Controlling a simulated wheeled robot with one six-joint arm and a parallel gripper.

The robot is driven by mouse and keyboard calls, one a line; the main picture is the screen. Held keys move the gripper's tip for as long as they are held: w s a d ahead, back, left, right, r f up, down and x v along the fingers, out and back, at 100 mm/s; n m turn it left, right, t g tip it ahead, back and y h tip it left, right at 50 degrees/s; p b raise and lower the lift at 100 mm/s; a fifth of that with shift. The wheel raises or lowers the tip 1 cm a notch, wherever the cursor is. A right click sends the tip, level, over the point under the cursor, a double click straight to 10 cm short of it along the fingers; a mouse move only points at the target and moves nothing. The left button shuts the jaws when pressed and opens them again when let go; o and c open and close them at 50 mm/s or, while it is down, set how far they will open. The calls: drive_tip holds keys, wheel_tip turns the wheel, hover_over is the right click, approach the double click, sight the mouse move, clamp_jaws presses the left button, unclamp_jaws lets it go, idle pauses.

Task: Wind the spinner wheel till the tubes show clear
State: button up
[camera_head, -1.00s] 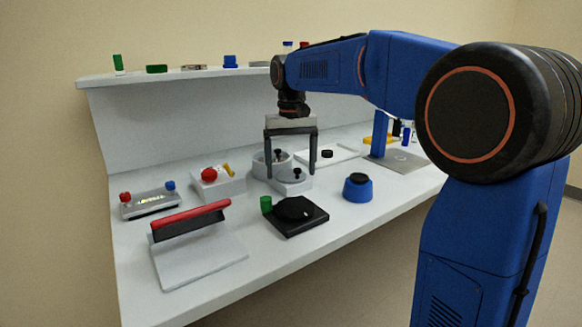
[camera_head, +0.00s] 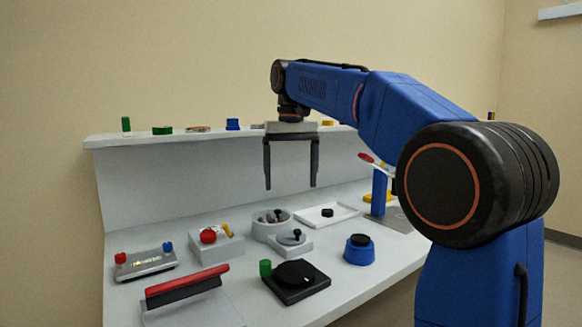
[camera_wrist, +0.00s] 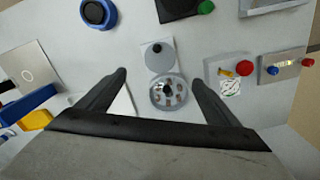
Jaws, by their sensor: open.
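The spinner is a white unit on the bench with a round bowl (camera_head: 259,230) and a small grey wheel (camera_head: 288,237) with a black knob on its front arm. In the wrist view the bowl (camera_wrist: 154,98) has a clear top with several brownish tubes under it, and the wheel (camera_wrist: 152,58) lies just beyond it. The tubes are too small to judge as clear or cloudy. My gripper (camera_head: 291,187) is open and empty, fingers pointing down, well above the spinner and touching nothing. In the wrist view my gripper (camera_wrist: 160,77) has its fingers either side of the bowl.
A white block with a red knob (camera_head: 208,236) stands left of the spinner. A black square plate (camera_head: 312,288) and a blue round base (camera_head: 358,255) are in front and right. A white tray (camera_head: 342,212) lies behind right. A shelf (camera_head: 200,137) runs along the back.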

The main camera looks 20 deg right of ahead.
wheel_tip(320, 180, up, 3)
drive_tip(key=shift+f, duration=0.1)
idle(0.7)
